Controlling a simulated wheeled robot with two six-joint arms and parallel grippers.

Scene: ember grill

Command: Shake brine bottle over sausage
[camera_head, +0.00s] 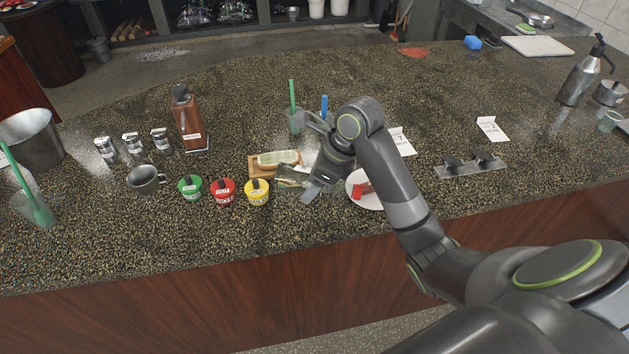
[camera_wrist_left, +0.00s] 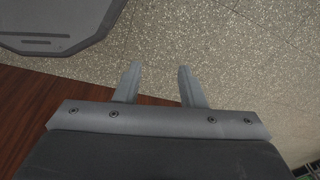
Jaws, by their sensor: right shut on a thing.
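My right gripper (camera_head: 312,188) hangs over the counter, fingers pointing down-left, shut on a tilted, see-through greenish item (camera_head: 291,177). This looks like the brine bottle, but the gripper partly covers it and its mouth is not clear. It shows just in front of a wooden board (camera_head: 256,169) with a pale bun-like item (camera_head: 278,159). A white plate (camera_head: 375,203) with a red piece (camera_head: 362,189) is just right of the gripper. I cannot tell for sure which is the sausage. My left gripper (camera_wrist_left: 158,82) is open and empty above the floor in the left wrist view.
Green (camera_head: 190,187), red (camera_head: 223,191) and yellow (camera_head: 257,192) tubs stand left of the gripper. Number cards (camera_head: 492,129) lie right.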

